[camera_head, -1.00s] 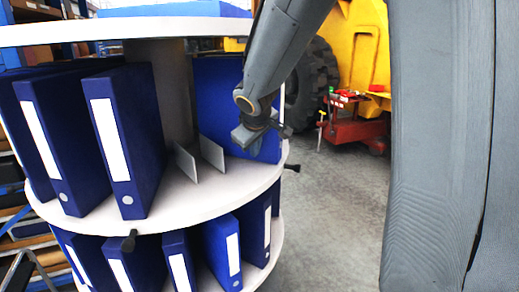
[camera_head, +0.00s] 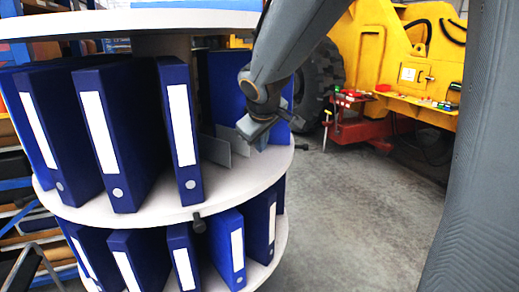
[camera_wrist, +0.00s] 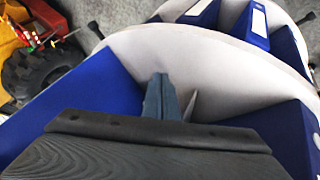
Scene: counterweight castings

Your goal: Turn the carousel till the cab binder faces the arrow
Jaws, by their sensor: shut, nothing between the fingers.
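The carousel has white round tiers; its upper tier (camera_head: 160,207) carries blue binders with white, blank-looking spine labels. A narrow binder (camera_head: 180,130) stands at the front, a wider one (camera_head: 115,140) to its left, and another (camera_head: 40,130) further left. I cannot tell which is the cab binder, and I see no arrow. My gripper (camera_head: 258,132) is shut and empty over the right of the upper tier, beside a thin divider (camera_head: 232,140) and in front of a blue panel or binder (camera_head: 225,85). In the wrist view its fingers (camera_wrist: 157,97) point down between blue faces; contact is unclear.
A dark knob (camera_head: 198,222) sticks out of the upper tier's front rim, another (camera_head: 301,147) at its right. The lower tier holds several blue binders (camera_head: 230,250). A yellow machine (camera_head: 400,60) and a red cart (camera_head: 360,125) stand behind right. The floor (camera_head: 350,210) is clear.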

